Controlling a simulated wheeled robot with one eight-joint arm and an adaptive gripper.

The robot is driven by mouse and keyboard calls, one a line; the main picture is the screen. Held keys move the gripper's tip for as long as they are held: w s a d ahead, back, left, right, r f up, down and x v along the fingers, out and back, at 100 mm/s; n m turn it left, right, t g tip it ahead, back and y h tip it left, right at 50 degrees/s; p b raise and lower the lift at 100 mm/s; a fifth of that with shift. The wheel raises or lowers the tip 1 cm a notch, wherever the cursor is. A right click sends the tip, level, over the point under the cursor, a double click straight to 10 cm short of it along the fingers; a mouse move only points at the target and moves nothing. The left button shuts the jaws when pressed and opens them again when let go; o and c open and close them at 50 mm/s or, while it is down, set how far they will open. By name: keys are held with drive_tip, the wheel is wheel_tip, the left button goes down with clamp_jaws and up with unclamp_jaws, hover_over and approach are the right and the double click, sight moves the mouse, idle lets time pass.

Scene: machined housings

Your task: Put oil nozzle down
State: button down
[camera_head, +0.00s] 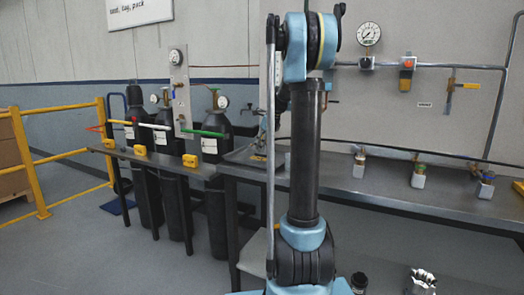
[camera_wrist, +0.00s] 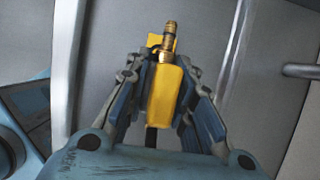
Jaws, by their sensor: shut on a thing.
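In the wrist view my gripper (camera_wrist: 158,72) is shut on the oil nozzle (camera_wrist: 165,95), which has a yellow body and a brass tip. The brass tip points away from the wrist, out past the fingertips. The fingers are on both sides of the yellow body. A plain grey surface lies behind the nozzle, and I cannot tell how far off it is. In the head view my own arm hides the gripper and the nozzle.
A long grey bench (camera_head: 390,192) runs along the wall. Pipes and a gauge (camera_head: 368,33) are on the wall above. Dark gas cylinders (camera_head: 212,128) and a yellow railing (camera_head: 25,160) are at left.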

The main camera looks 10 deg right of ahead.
drive_tip(key=shift+f, duration=0.7)
drive_tip(key=shift+s, duration=0.1)
drive_tip(key=c, duration=1.4)
unclamp_jaws()
drive_tip(key=shift+o, duration=0.2)
drive_tip(key=shift+r, duration=0.1)
drive_tip(key=v, duration=1.2)
drive_tip(key=s+a+f+n+h, duration=0.15)
drive_tip(key=s+f+n, duration=0.35)
drive_tip(key=s, duration=0.6)
drive_tip(key=s+a+f+n, duration=0.3)
drive_tip(key=s+n, duration=0.4)
drive_tip(key=s, duration=0.4)
drive_tip(key=s+f+n+h, duration=0.2)
drive_tip(key=s+f+n, duration=1.2)
drive_tip(key=s+f, duration=0.4)
drive_tip(key=shift+s+d+f+g, duration=0.15)
drive_tip(key=shift+s+d+g, duration=0.2)
drive_tip(key=shift+s, duration=0.4)
